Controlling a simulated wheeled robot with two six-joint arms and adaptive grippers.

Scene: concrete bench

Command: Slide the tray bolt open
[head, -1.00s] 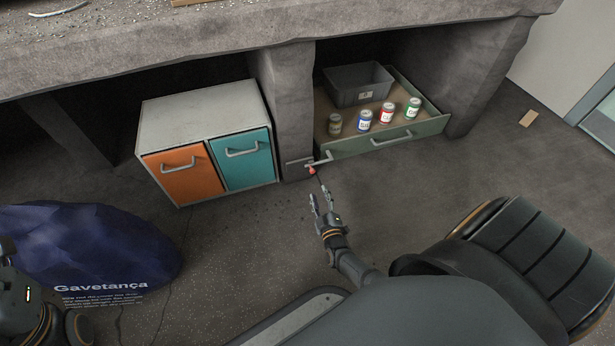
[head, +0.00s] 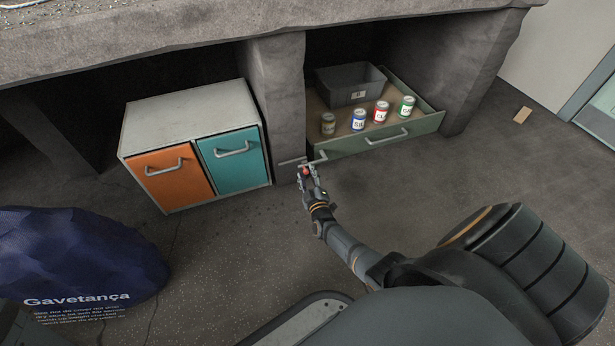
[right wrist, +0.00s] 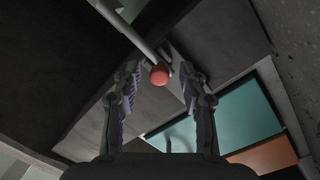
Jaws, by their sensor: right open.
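The tray bolt is a thin grey rod (head: 316,161) with a red knob (head: 305,172), at the left front corner of the green tray (head: 350,144) under the bench. In the right wrist view the rod (right wrist: 128,30) runs down to the red knob (right wrist: 160,74). My right gripper (head: 308,176) is open at the bolt. In the right wrist view its two fingers (right wrist: 157,88) stand apart, with the knob showing between them near the tips. I cannot tell whether a finger touches it. My left gripper is not in view.
A cabinet (head: 190,115) with an orange door (head: 170,176) and a teal door (head: 233,158) stands left of the concrete pillar (head: 277,90). The tray holds several cans and a dark bin (head: 350,86). A blue sack (head: 75,250) lies at lower left. The floor between is clear.

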